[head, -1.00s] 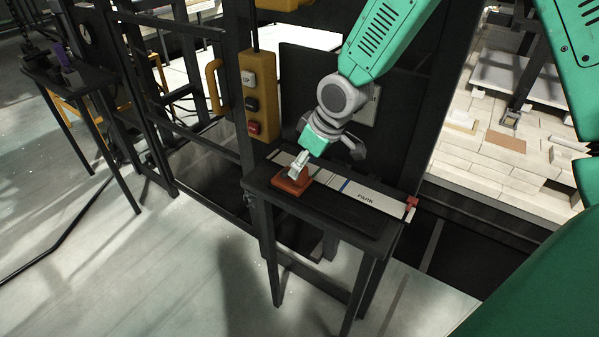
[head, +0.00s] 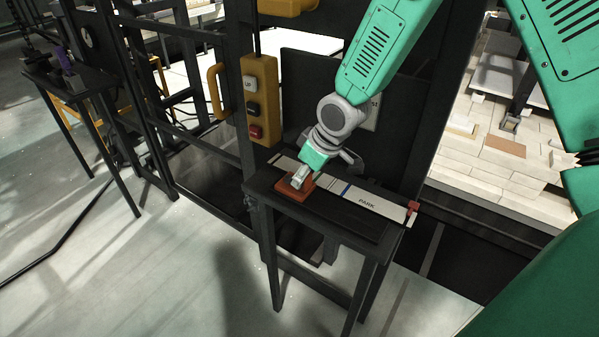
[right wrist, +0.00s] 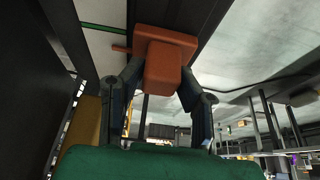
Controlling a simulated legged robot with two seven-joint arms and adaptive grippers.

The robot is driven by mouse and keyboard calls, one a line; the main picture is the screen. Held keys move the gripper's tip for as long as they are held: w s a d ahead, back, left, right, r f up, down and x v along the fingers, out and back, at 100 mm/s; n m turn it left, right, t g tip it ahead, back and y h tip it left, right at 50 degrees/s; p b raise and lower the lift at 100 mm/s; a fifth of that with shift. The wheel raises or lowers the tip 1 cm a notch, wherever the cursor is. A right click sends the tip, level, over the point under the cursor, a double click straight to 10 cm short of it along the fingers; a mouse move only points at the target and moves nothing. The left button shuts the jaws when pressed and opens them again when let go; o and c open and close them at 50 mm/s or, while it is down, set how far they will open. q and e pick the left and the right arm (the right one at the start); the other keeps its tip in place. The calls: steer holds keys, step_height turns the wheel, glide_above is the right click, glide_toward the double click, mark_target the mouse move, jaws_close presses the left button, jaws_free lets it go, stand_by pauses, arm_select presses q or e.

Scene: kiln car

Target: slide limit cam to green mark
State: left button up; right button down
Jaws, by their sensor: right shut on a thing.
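The limit cam (head: 293,190) is an orange-brown block with a raised grip, standing on the dark bench beside a pale scale strip. My right gripper (head: 298,181) is shut on its raised part from above. In the right wrist view my two dark fingers (right wrist: 163,85) lie on either side of the cam (right wrist: 163,62), and a thin orange pointer sticks out of its left side. The green mark (right wrist: 105,28) shows there as a thin line on the strip, left of the cam and apart from the pointer. In the head view I cannot make it out. My left gripper is not in view.
The strip (head: 382,204) bears a blue line (head: 346,188) and the word PARK. A red end piece (head: 413,207) stands at the bench's right end. A yellow button box (head: 259,100) hangs on the frame behind. The bench right of the cam is clear.

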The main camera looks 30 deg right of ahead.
steer(key=shift+s+d, duration=0.25)
steer(key=shift+s, duration=0.3)
steer(key=shift+s+d, duration=0.2)
steer(key=shift+s, duration=0.3)
steer(key=shift+d, duration=0.15)
steer(key=c, duration=1.2)
jaws_free()
steer(key=shift+w, duration=0.15)
steer(key=shift+r, duration=0.35)
steer(key=v, duration=1.1)
steer(key=shift+r, duration=0.1)
